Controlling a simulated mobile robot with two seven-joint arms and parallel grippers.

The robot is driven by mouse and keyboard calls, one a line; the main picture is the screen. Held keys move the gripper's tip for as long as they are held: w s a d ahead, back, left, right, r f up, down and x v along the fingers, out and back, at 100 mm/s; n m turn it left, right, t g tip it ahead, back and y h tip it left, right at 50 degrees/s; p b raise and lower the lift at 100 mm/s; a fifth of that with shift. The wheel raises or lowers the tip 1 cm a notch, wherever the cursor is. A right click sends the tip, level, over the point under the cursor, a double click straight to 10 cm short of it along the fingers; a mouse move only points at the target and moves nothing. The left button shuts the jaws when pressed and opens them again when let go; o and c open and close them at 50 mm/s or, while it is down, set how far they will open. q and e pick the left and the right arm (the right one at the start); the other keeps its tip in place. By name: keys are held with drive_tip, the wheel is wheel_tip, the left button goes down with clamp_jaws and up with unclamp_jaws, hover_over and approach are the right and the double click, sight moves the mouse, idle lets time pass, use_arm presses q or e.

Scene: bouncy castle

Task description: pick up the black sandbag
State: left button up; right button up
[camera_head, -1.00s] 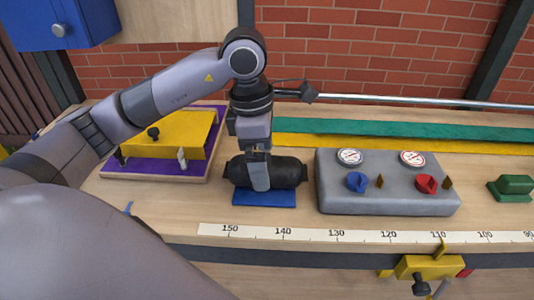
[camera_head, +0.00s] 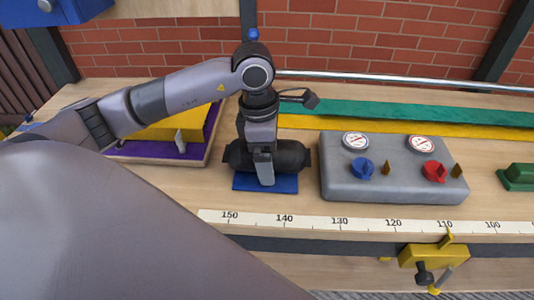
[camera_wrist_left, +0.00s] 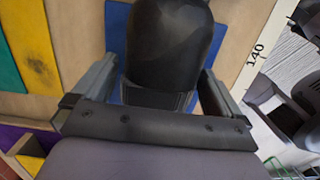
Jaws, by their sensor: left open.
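The black sandbag (camera_head: 290,155), a dark rounded bag, lies on a blue mat (camera_head: 247,184) on the workbench. My left gripper (camera_head: 264,168) is over the sandbag, pointing down. One finger shows in front of the bag's near side, its tip low, near the mat; the far finger is hidden in the head view. In the left wrist view the sandbag (camera_wrist_left: 170,40) lies between the two spread fingers of the left gripper (camera_wrist_left: 160,72), with visible gaps at the sides. My right gripper is not in view.
A grey block with gauges and knobs (camera_head: 390,187) stands close right of the mat. A purple-lined tray (camera_head: 190,149) with a yellow piece lies to the left. A ruler strip (camera_head: 310,219) and a yellow clamp (camera_head: 428,256) are at the front edge.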

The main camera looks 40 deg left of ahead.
use_arm(q)
drive_tip(key=c, duration=1.5)
drive_tip(key=shift+w+r, duration=0.1)
drive_tip(key=shift+r, duration=0.05)
drive_tip(key=shift+c, duration=1.3)
